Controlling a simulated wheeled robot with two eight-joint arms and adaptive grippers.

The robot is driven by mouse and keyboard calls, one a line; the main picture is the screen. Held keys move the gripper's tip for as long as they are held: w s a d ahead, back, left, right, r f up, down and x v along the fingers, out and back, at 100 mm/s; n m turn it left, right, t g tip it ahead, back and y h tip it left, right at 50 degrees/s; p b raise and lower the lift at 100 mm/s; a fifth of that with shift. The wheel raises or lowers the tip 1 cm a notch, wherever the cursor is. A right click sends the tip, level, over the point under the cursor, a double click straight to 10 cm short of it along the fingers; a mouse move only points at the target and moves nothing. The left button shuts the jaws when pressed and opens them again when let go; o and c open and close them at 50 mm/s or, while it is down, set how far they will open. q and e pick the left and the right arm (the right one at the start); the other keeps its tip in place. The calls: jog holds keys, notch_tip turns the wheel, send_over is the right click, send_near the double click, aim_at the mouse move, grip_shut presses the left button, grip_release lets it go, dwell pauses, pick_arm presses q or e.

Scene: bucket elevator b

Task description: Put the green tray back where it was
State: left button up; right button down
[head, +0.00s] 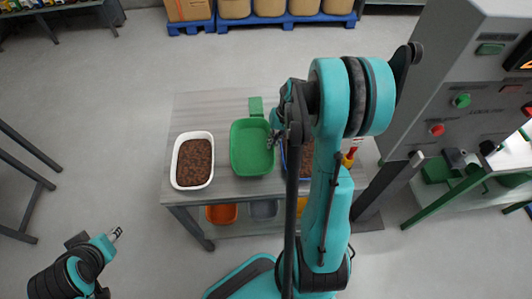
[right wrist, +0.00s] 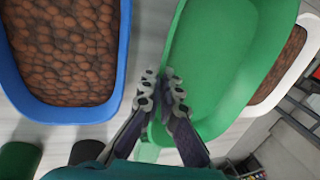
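The green tray (head: 252,148) is empty and sits in the middle of the grey table in the head view, between a white tray and a blue tray. It also shows large in the right wrist view (right wrist: 230,60). My right gripper (head: 274,137) is at its right edge in the head view. In the right wrist view my right gripper's fingers (right wrist: 162,92) are close together, with the green rim between them. I cannot tell whether the tray is raised off the table. My left gripper (head: 117,234) is empty, its fingers apart, away from the table at lower left.
The white tray (head: 174,165) and the blue tray (right wrist: 122,70) hold brown lumps. A green block (head: 256,106) lies beyond the green tray. Orange (head: 221,214) and grey (head: 263,209) bins sit under the table (head: 200,105). A grey machine (head: 440,90) stands at right.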

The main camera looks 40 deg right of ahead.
aim_at(267, 151)
jog(key=shift+w+a+f, duration=0.2)
jog(key=shift+a+f, duration=0.1)
jog(key=shift+a, duration=0.15)
jog(key=shift+w+a+f, duration=0.2)
jog(key=shift+a+f, duration=0.05)
jog(key=shift+a, duration=0.15)
jog(key=shift+f, duration=0.2)
jog(key=shift+f+b, duration=0.8)
jog(key=shift+f, duration=1.05)
jog(key=shift+f, duration=0.2)
jog(key=c, duration=1.7)
grip_release()
jog(key=shift+r, duration=0.1)
jog(key=shift+r, duration=0.1)
